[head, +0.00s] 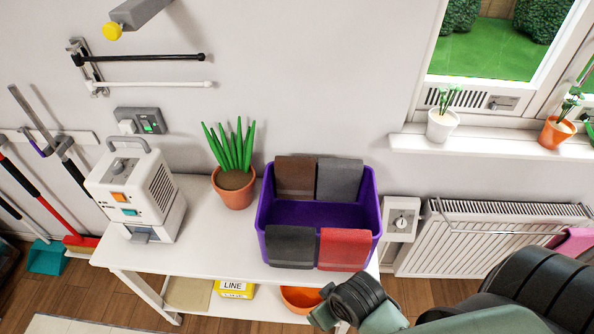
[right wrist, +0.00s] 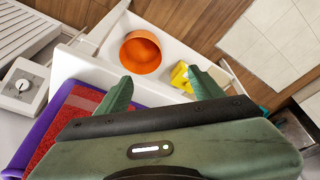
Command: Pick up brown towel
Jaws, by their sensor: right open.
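The brown towel (head: 295,177) hangs over the far rim of the purple bin (head: 265,208), at its left. A grey towel (head: 341,180) hangs beside it on the right. A dark towel (head: 290,247) and a red towel (head: 345,249) hang over the near rim. My right gripper (right wrist: 160,88) is open, with nothing between its fingers in the right wrist view. It is low at the near right of the bin, apart from the brown towel. The red towel (right wrist: 68,122) also shows beside it there. My left gripper is not in view.
The bin stands on a white table (head: 205,243) with a potted plant (head: 233,180) and a white appliance (head: 140,195). An orange bowl (head: 301,299) and yellow box (head: 233,289) are on the lower shelf. A radiator (head: 480,240) is on the right.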

